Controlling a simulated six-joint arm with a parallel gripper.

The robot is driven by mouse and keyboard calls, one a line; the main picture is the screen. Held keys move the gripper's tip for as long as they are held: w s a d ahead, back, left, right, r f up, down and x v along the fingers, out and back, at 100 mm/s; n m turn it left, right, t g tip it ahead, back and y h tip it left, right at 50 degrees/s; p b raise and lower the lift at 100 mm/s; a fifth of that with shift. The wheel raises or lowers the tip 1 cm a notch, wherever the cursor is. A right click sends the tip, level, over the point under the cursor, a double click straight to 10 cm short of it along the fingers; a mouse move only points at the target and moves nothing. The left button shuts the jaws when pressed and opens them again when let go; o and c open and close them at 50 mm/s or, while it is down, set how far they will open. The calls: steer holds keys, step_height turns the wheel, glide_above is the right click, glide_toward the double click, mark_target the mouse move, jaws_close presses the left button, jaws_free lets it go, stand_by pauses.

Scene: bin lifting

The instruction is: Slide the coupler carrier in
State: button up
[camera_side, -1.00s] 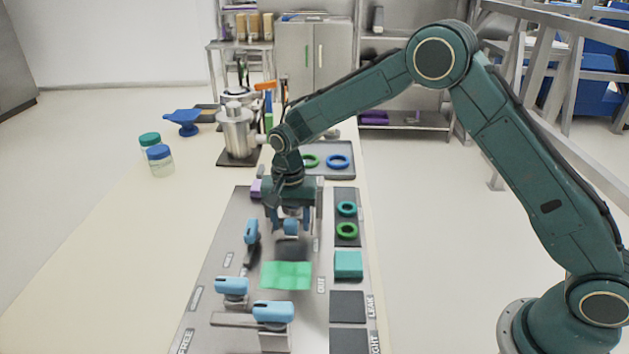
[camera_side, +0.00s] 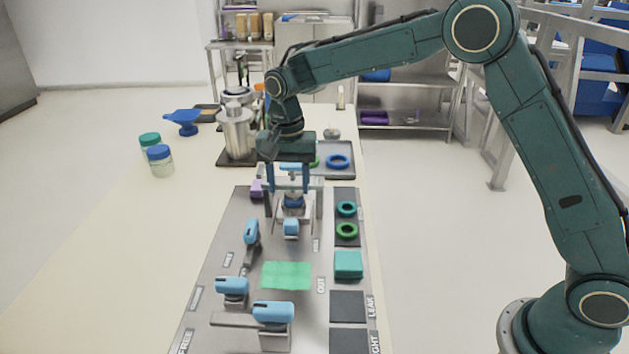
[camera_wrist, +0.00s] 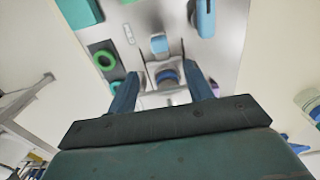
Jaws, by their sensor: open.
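The coupler carrier (camera_side: 293,213) is a grey metal block with a dark blue round part, standing at the far end of the metal panel. A light blue handle (camera_side: 291,229) is at its near side. In the wrist view the carrier (camera_wrist: 168,78) shows between my fingertips, with the light blue handle (camera_wrist: 159,44) beyond it. My gripper (camera_side: 291,188) points down above the carrier, inside or close to an upright metal frame. In the wrist view my gripper (camera_wrist: 162,72) is open with its fingers apart. I cannot tell whether a finger touches the carrier.
Blue-handled levers (camera_side: 251,232) stand on the panel (camera_side: 222,262). A dark strip at the right holds green rings (camera_side: 347,230) and a teal block (camera_side: 348,264). A metal canister (camera_side: 237,130) stands behind left. The left table is mostly clear.

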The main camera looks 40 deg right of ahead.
steer(key=shift+r, duration=1.7)
steer(key=s+d+r+n+t, duration=0.1)
steer(key=s+d+r+n, duration=0.1)
steer(key=s+d+r, duration=0.35)
steer(key=s+d+r+n+t, duration=0.2)
steer(key=s+r, duration=0.4)
steer(key=s, duration=0.4)
steer(key=s+d+f+n+t, duration=0.1)
steer(key=s+d+n, duration=0.1)
steer(key=s, duration=0.7)
steer(key=s+d+f+n+t, duration=0.1)
steer(key=s+n, duration=0.2)
steer(key=s, duration=0.6)
steer(key=shift+s+d+f+t, duration=0.25)
steer(key=shift+d+t, duration=0.05)
steer(key=shift+d, duration=0.05)
